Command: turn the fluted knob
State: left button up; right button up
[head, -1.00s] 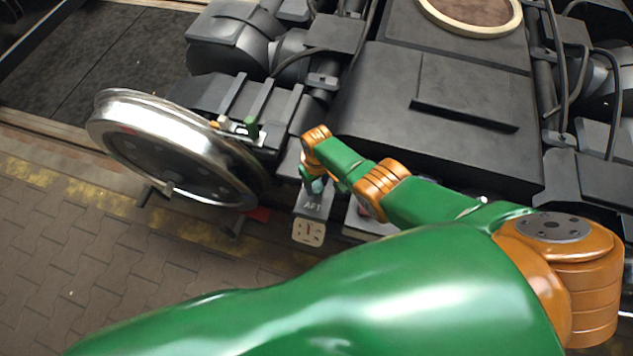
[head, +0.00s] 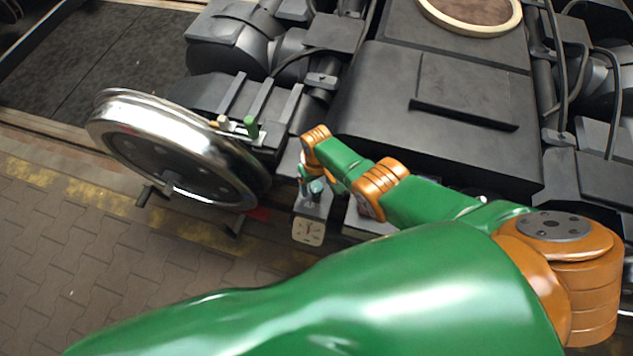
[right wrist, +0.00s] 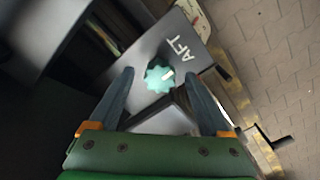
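The fluted knob (right wrist: 160,76) is teal with a white pointer mark. It sits on a grey box (right wrist: 192,48) lettered AFT. In the right wrist view the knob shows between the tips of my right gripper (right wrist: 159,80), with a gap on both sides. The gripper is open and empty; I cannot tell how far the tips reach along the knob. In the head view my right gripper (head: 306,178) is small and partly hidden by its own wrist, with the teal knob (head: 317,188) beside it. My left gripper is not in view.
A pale dial (head: 308,231) with a red needle is on the front of the box. A steel wheel (head: 120,108) stands to the left, near a green-tipped lever (head: 250,126). The dark bogie frame (head: 400,80) lies behind. Paved floor (head: 60,250) is clear at lower left.

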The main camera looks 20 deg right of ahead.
aim_at(317, 187)
notch_tip(317, 187, up, 7)
jog(key=p, duration=0.6)
jog(key=shift+r, duration=0.2)
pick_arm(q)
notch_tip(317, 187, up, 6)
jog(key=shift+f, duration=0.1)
pick_arm(e)
jog(key=shift+f, duration=0.15)
